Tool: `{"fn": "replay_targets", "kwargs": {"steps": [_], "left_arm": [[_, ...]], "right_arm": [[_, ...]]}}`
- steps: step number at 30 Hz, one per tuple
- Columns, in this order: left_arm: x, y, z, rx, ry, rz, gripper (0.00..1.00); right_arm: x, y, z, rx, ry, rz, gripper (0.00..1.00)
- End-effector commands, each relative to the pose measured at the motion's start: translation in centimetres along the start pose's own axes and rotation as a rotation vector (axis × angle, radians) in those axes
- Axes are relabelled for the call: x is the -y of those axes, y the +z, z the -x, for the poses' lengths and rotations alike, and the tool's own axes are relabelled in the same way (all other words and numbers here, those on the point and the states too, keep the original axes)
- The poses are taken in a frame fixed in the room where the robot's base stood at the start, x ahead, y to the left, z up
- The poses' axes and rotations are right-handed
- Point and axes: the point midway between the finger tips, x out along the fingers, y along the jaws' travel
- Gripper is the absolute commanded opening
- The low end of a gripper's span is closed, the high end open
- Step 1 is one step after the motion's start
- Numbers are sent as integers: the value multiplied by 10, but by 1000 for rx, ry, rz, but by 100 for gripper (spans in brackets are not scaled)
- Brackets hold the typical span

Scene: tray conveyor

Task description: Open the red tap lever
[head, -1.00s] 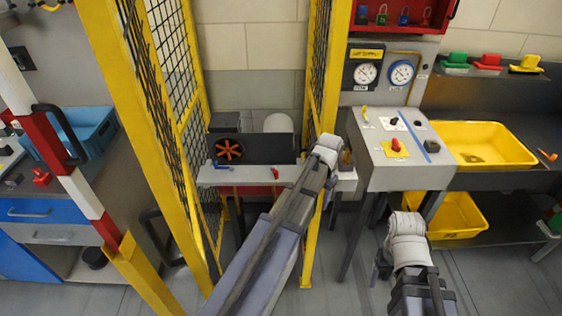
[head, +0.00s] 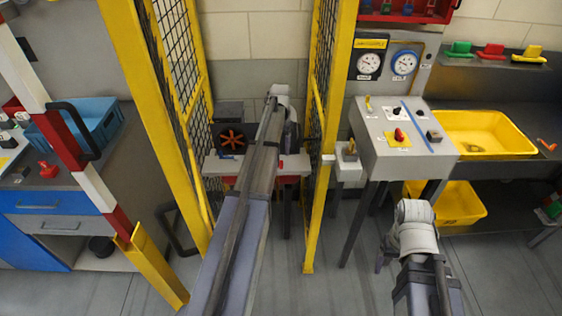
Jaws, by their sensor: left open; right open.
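A small red lever (head: 281,164) shows at the front edge of a pale shelf beyond the yellow frame; my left arm partly covers the area, so its position is hard to tell. A blue lever (head: 226,157) sits further left on the same shelf. My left gripper (head: 291,137) is open, up over the back of the shelf, above and apart from the red lever; its fingers are mostly hidden by my arm. My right gripper (head: 384,260) is open and empty, low in front of the grey console, its fingers small and partly hidden.
Yellow posts (head: 330,140) with mesh stand on both sides of the shelf opening. A dark box with an orange fan-like wheel (head: 231,138) sits behind the shelf.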

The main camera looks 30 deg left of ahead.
Motion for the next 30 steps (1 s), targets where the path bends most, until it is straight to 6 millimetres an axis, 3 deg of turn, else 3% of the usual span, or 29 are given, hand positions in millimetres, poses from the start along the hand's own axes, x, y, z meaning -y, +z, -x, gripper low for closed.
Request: {"fn": "replay_targets", "kwargs": {"steps": [9,15,26,30], "left_arm": [[0,0,-45,0,0,0,54],[0,0,-64,0,0,0,54],[0,0,-66,0,0,0,54],[0,0,-66,0,0,0,39]], "right_arm": [[4,-3,-45,0,0,0,76],[6,-4,-64,0,0,0,76],[6,-4,-65,0,0,0,76],[6,-4,-65,0,0,0,76]]}}
